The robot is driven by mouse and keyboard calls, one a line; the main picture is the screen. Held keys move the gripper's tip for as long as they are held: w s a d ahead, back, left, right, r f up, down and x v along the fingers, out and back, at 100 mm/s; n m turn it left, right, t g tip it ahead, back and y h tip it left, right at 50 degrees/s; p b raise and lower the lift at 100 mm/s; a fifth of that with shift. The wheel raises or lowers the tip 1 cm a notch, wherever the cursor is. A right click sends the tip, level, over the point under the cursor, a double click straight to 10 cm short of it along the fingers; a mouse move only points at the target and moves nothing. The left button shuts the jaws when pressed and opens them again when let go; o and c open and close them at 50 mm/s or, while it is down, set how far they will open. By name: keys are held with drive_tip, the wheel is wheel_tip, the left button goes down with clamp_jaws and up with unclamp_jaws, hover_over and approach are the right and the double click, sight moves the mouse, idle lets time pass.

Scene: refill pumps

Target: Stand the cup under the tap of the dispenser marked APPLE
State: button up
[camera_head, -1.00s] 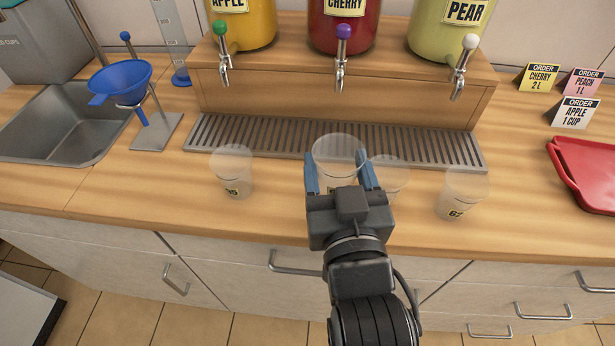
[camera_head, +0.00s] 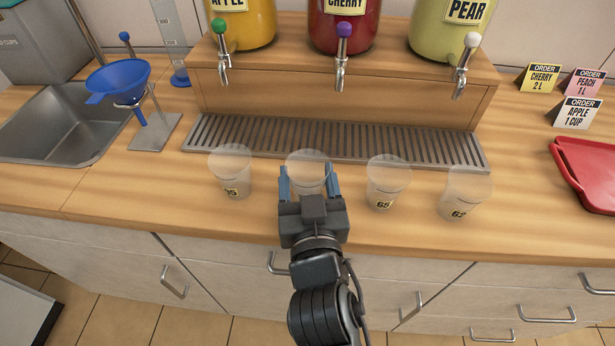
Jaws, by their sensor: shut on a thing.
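My gripper (camera_head: 309,186) is shut on a clear cup (camera_head: 306,160), with one blue finger at each side of it. The cup is upright, in front of the drip tray's front edge. I cannot tell whether its base touches the counter; the gripper hides its lower part. The dispenser marked APPLE (camera_head: 245,28) is yellow and stands at the upper left on the wooden stand. Its metal tap (camera_head: 224,68) has a green knob (camera_head: 219,27) and hangs over the drip tray (camera_head: 330,143). The held cup is to the right of this tap and nearer to me.
Other clear cups stand along the counter: one to the left (camera_head: 231,172), one marked 65 (camera_head: 387,182) and one marked 62 (camera_head: 464,193). The CHERRY (camera_head: 345,30) and PEAR (camera_head: 448,32) dispensers are to the right. The slatted drip tray is empty. A blue funnel (camera_head: 118,80) stands at left.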

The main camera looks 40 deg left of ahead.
drive_tip(key=shift+f, duration=0.25)
drive_tip(key=o, duration=1)
drive_tip(key=shift+r, duration=0.2)
drive_tip(key=v, duration=0.2)
drive_tip(key=b+v, duration=0.1)
drive_tip(key=v, duration=0.3)
drive_tip(key=shift+s+d+f+b, duration=0.1)
drive_tip(key=shift+d+f+b, duration=0.2)
drive_tip(key=shift+d, duration=0.05)
drive_tip(key=shift+s+d, duration=0.4)
drive_tip(key=shift+s, duration=0.05)
